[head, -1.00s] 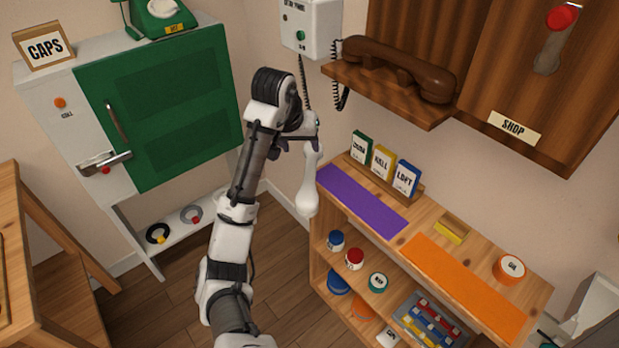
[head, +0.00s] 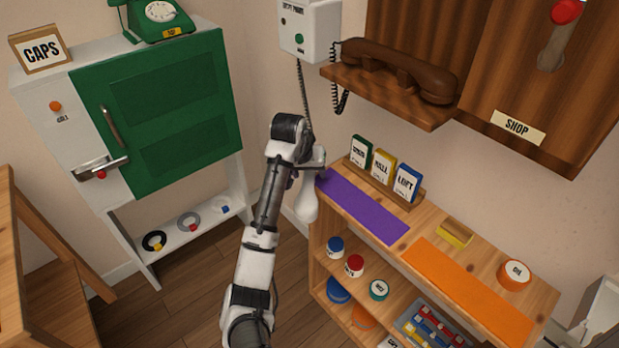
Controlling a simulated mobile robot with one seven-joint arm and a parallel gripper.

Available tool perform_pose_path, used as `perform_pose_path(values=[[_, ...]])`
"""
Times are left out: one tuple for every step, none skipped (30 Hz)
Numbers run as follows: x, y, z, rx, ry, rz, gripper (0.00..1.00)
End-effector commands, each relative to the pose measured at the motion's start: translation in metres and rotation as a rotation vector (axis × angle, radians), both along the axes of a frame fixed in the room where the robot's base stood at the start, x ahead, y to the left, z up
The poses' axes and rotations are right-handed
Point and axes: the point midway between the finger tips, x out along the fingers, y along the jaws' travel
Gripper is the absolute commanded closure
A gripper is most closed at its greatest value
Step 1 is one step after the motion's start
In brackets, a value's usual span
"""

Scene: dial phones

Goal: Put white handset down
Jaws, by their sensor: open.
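The white handset (head: 308,203) is at the left end of the shelf unit, beside the purple mat (head: 365,208). It looks roughly upright, with its bulbous end down. My gripper (head: 312,172) is open at its upper part, close to it. My own wrist hides part of the handset, so I cannot tell whether the fingers touch it or what supports it. The white wall phone (head: 310,28) is above, with a dark cord (head: 303,88) running down from it towards my wrist.
A brown handset (head: 400,72) lies on the wooden wall shelf to the right. Blue, yellow and green label boxes (head: 383,165) stand behind the purple mat. An orange mat (head: 470,285) and a round orange tin (head: 514,275) are further right. A green cabinet door (head: 160,115) is at left.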

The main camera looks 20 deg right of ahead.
Motion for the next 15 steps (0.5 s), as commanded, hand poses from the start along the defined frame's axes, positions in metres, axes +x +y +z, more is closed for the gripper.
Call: perform_pose_path(values=[[0.0001,0.0,-0.0002,0.0,0.0,0.0,0.43],[0.0001,0.0001,-0.0001,0.0,0.0,0.0,0.43],[0.0,0.0001,0.0,0.0,0.0,0.0,0.43],[0.0,0.0001,0.0,0.0,0.0,0.0,0.43],[0.0,0.0001,0.0,0.0,0.0,0.0,0.45],[0.0,0.0001,0.0001,0.0,0.0,0.0,0.5],[0.0,0.0001,0.0001,0.0,-0.001,0.0,0.54],[0.0,0.0001,0.0002,0.0,0.0,0.0,0.58],[0.0,0.0001,0.0002,0.0,-0.001,0.0,0.63],[0.0,0.0001,0.0002,0.0,-0.001,0.0,0.67],[0.0,0.0001,0.0002,0.0,-0.001,0.0,0.71],[0.0,0.0001,0.0002,0.0,-0.001,0.0,0.76],[0.0,0.0002,0.0003,0.0,-0.001,0.0,0.8],[0.0,0.0002,0.0003,0.0,-0.001,0.0,0.84],[0.0,0.0001,0.0003,0.0,-0.001,0.0,0.89]])
